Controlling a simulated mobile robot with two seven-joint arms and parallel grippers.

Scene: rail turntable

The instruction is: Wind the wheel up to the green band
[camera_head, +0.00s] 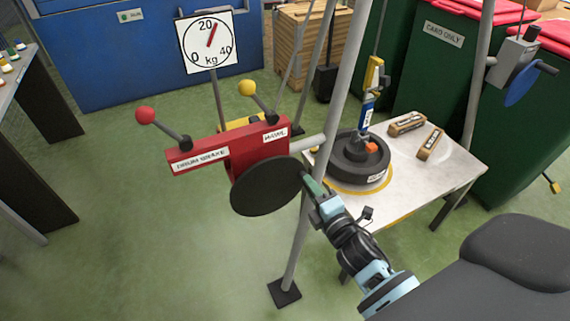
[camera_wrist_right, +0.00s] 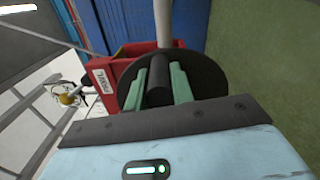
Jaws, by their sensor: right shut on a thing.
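The dark round wheel (camera_head: 262,190) is on the front of a red winch housing (camera_head: 255,148); it also shows in the wrist view (camera_wrist_right: 206,72). My right gripper (camera_head: 311,186) is at the wheel's right edge. In the right wrist view its green fingers (camera_wrist_right: 160,84) are shut on a black cylindrical handle (camera_wrist_right: 159,82) in front of the wheel. The white dial (camera_head: 207,42), marked 0, 20, 40 kg, stands behind the winch, with its red needle (camera_head: 212,35) just right of 20. I cannot make out a green band. My left gripper is not in view.
A red-knobbed lever (camera_head: 146,115) labelled drum brake and a yellow-knobbed lever (camera_head: 248,88) near the pawl label stick out of the winch. Grey poles (camera_head: 326,125) rise beside it. A black weight (camera_head: 350,165) stands on the table (camera_head: 446,178) under a hook (camera_head: 372,75).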

